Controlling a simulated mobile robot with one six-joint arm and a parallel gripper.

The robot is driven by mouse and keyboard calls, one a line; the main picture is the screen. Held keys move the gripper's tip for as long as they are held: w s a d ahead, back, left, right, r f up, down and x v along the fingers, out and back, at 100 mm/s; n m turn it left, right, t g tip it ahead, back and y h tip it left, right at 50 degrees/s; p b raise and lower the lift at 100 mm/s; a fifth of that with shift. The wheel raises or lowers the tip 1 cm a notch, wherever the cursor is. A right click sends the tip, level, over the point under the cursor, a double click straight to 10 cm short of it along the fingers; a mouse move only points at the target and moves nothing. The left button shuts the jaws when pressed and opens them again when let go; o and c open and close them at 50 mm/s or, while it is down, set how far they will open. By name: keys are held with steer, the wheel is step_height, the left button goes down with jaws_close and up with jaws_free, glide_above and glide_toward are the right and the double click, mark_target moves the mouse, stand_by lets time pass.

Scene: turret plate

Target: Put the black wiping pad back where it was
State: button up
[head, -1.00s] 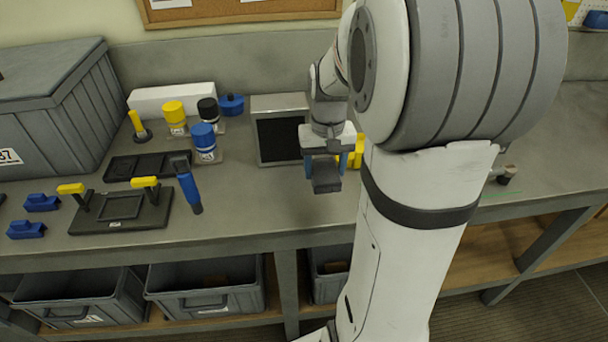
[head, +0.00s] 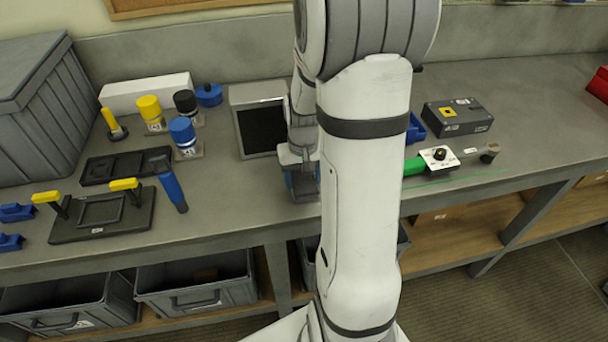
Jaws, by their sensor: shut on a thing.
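My gripper (head: 303,182) is in front of the grey-framed dark panel, to its lower right, low over the front part of the bench. Its blue fingers are shut on the dark wiping pad (head: 305,190). Only part of the pad shows between the fingers, and my arm covers the area just to the right. I cannot tell whether the pad touches the bench top (head: 235,205).
Left stand a black fixture with yellow handles (head: 100,215), a blue-handled tool (head: 172,190) and several capped jars (head: 184,135). The framed panel (head: 262,128) is behind. Right are a dark grey box (head: 458,117) and a green-handled tool (head: 428,163). Bench between is clear.

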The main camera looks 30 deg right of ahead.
mark_target(304, 181)
steer(key=shift+s, duration=0.1)
steer(key=shift+f, duration=0.25)
steer(key=o, duration=1.1)
steer(key=shift+r, duration=0.2)
step_height(304, 181, up, 12)
steer(key=s+a+r+n+t, duration=0.1)
steer(key=s+a, duration=0.3)
steer(key=s+a+r+n+t, duration=0.1)
steer(key=s+a, duration=0.3)
steer(key=s+a+r+n+t, duration=0.1)
steer(key=s+a, duration=0.3)
steer(key=shift+s+b, duration=0.25)
steer(key=shift+b, duration=0.05)
